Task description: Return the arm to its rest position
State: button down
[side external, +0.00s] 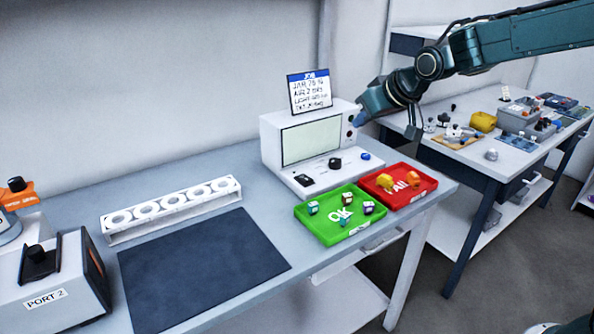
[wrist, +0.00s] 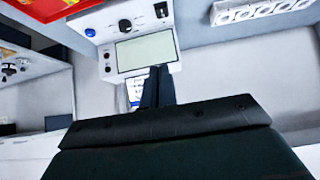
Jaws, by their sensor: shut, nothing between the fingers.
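My arm comes in from the upper right of the side view. My gripper (side external: 360,118) hangs in the air beside the upper right of the white test machine (side external: 270,131), above the table, with nothing held. In the wrist view my gripper (wrist: 158,70) shows as two dark fingers pressed together, pointing toward the machine's pale screen (wrist: 145,52). Whether the fingertips touch the machine is hard to tell, but they appear apart from it.
A green OK tray (side external: 326,240) and a red Fail tray (side external: 425,200) hold small parts. A white rack (side external: 112,236), dark mat (side external: 200,268) and Port 2 box (side external: 60,312) stand left. A job card (side external: 310,92) stands on the machine. A cluttered second table (side external: 490,166) is behind right.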

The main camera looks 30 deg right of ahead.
jog(key=s+d+g, duration=0.1)
jog(key=s+g, duration=0.2)
jog(key=s, duration=3)
jog(key=shift+f, duration=0.25)
